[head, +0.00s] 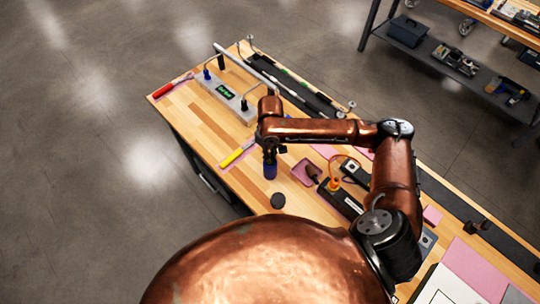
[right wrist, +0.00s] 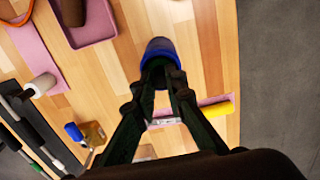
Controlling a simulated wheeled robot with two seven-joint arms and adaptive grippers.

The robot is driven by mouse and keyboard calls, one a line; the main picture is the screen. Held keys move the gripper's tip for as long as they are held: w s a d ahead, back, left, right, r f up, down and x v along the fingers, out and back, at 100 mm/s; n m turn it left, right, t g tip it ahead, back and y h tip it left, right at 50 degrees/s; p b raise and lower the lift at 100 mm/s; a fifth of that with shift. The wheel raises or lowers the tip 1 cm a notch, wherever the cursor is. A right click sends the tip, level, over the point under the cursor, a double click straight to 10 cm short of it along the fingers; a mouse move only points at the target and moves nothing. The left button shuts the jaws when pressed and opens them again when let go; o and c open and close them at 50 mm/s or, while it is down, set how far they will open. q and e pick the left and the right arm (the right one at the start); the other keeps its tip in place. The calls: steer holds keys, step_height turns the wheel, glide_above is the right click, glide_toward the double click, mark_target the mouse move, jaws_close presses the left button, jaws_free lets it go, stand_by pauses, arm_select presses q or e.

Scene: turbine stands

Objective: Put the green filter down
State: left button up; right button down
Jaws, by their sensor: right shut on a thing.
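My right gripper (head: 270,158) points down over the wooden bench (head: 215,135) and is shut on a blue cylinder (head: 270,172). In the right wrist view the blue cylinder (right wrist: 160,50) sits between the dark fingertips (right wrist: 163,75). I cannot tell whether its bottom touches the bench. The held part looks blue, and I see no clearly green filter. A dark round disc (head: 278,200) lies on the bench just in front of the gripper. My left gripper is not in view.
A yellow-handled tool (head: 232,157) lies left of the gripper, and a pink tray (head: 304,172) with a dark item lies right. Bare wood lies around the gripper.

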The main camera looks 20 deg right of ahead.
steer(key=c, duration=2)
jaws_free()
steer(key=shift+f, duration=0.15)
steer(key=shift+o, duration=0.2)
step_height(320, 180, up, 12)
steer(key=shift+r+b, duration=0.2)
steer(key=shift+b, duration=0.1)
steer(key=shift+a, duration=0.15)
